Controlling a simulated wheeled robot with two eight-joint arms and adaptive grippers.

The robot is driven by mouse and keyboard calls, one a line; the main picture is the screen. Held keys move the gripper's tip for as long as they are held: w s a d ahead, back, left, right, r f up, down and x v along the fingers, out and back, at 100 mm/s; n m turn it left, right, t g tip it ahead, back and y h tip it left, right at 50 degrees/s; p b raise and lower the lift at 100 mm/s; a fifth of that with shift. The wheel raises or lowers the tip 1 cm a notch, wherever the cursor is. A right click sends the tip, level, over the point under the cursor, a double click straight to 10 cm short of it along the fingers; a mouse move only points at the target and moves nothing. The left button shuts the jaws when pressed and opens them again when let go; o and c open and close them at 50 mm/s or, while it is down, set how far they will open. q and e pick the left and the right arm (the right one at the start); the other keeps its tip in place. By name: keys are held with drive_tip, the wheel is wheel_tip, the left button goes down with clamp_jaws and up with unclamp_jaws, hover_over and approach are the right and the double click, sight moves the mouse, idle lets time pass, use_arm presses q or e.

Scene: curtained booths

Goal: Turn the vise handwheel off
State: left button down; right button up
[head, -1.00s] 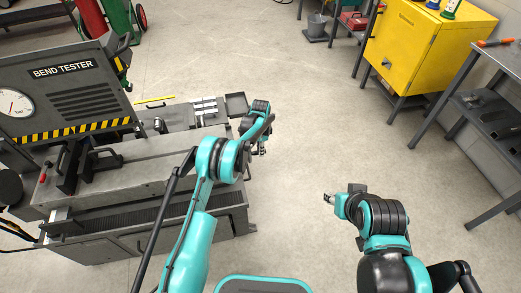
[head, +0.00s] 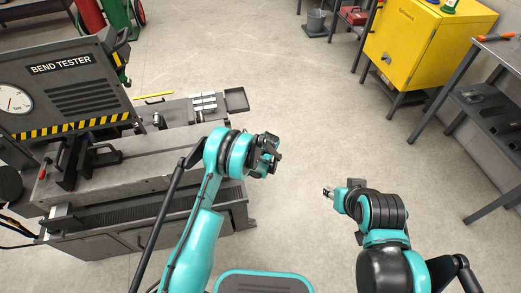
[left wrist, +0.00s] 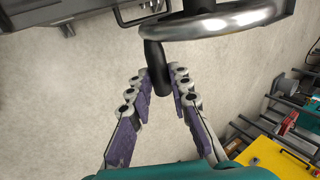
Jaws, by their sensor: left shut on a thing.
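The handwheel (left wrist: 225,27) shows in the left wrist view as a shiny metal rim at the top, with a black handle (left wrist: 155,58) sticking out from it. My left gripper (left wrist: 164,75) has its two purple-padded fingers on either side of this handle and is shut on it. In the head view my left gripper (head: 268,155) is beside the right end of the bend tester bench; the handwheel cannot be made out there. My right gripper (head: 328,191) hangs over bare floor, away from the bench; its fingers are too small to judge.
The bend tester (head: 70,85) stands on its grey bench at the left. A yellow cabinet (head: 415,45) stands at the back right, with a dark shelf table (head: 490,110) along the right edge. The floor between is clear.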

use_arm(q)
drive_tip(key=shift+s+f+t, duration=0.1)
drive_tip(key=shift+f+t, duration=0.35)
drive_tip(key=shift+t, duration=0.05)
drive_tip(key=c, duration=1.4)
unclamp_jaws()
drive_tip(key=v, duration=1.2)
drive_tip(key=shift+d, duration=0.2)
drive_tip(key=shift+f, duration=0.1)
